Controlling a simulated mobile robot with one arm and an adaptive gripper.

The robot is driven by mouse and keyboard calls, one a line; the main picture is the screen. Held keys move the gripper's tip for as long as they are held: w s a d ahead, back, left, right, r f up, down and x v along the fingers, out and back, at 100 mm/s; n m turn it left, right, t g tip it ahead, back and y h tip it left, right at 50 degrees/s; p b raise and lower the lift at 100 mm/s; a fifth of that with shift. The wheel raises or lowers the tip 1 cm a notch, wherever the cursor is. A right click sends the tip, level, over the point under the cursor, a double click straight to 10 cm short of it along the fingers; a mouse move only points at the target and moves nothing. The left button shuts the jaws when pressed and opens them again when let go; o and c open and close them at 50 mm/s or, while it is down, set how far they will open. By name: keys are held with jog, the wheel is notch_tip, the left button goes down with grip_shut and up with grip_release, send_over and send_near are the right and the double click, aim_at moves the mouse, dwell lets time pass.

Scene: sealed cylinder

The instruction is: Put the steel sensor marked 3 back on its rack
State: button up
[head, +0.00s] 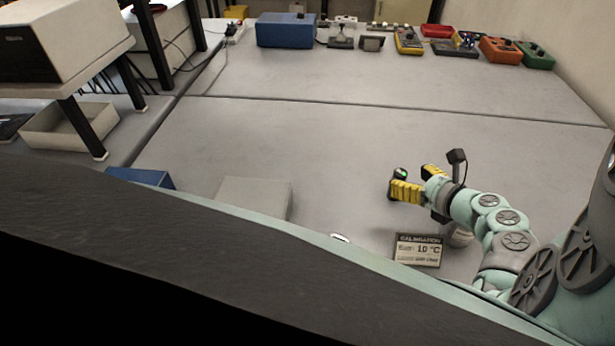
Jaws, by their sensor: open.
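My gripper (409,180), with yellow fingers and dark tips, is above the right half of the grey table and points left. Its fingers are apart. A small pale object (340,238) is mostly hidden by my body's edge. I cannot make out a number 3 or a rack anywhere.
A grey block (254,196) and a blue box (145,178) are to the left. Several instruments and a blue case (285,30) line the back. The table's middle (320,135) is clear.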

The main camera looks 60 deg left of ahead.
aim_at(396, 172)
jog(key=shift+x, duration=2.75)
jog(key=shift+s, duration=0.1)
jog(key=shift+c, duration=0.2)
grip_shut()
